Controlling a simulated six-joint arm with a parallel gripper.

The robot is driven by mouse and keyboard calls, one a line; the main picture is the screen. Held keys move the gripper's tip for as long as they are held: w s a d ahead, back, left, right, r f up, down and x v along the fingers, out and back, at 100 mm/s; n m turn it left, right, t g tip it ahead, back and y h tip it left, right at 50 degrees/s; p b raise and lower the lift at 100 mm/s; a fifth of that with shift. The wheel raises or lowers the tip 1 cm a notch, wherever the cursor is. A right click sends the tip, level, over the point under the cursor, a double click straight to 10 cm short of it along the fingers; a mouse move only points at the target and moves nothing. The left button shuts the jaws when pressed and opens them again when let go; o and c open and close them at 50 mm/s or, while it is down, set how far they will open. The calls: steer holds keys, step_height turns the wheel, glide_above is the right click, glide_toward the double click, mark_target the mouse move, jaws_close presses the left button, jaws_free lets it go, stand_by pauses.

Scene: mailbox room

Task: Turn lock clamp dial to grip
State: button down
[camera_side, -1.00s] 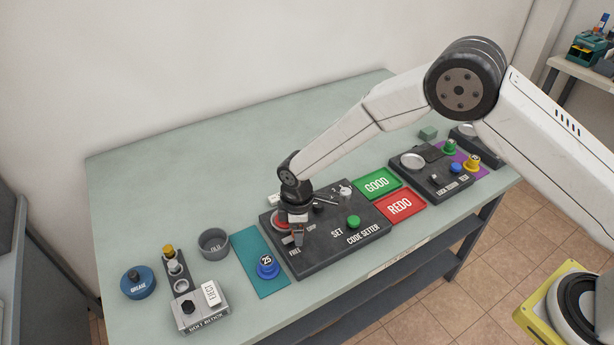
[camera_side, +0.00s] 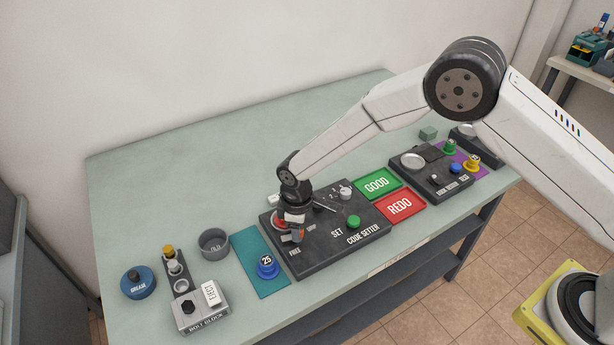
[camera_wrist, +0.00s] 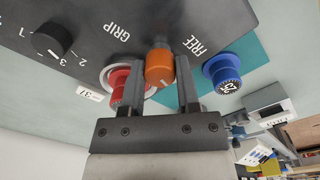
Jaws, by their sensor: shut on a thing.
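The orange clamp dial (camera_wrist: 159,66) sits on the dark code setter panel (camera_side: 345,245), between the printed words GRIP and FREE. My gripper (camera_wrist: 160,75) is shut on the dial, one finger on each side. The dial's short white mark shows on its near side in the wrist view, toward my gripper's palm. In the side view my gripper (camera_side: 292,233) stands low over the panel's left part and hides much of the dial. A red lock (camera_wrist: 121,82) sits in a pale ring beside the dial, partly hidden by a finger.
A black numbered dial (camera_wrist: 52,40) is on the same panel. A blue lock marked 25 (camera_side: 267,268) stands on the teal mat (camera_side: 247,250) left of the panel. A green button (camera_side: 353,221), the GOOD tray (camera_side: 377,184) and the REDO tray (camera_side: 400,206) lie to the right.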

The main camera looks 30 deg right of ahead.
steer(key=m, duration=0.4)
steer(key=shift+m, duration=0.3)
steer(key=m, duration=0.3)
steer(key=shift+m, duration=0.3)
steer(key=m, duration=0.7)
steer(key=shift+c, duration=1.6)
jaws_free()
steer(key=shift+a+r, duration=0.1)
steer(key=shift+r, duration=3.8)
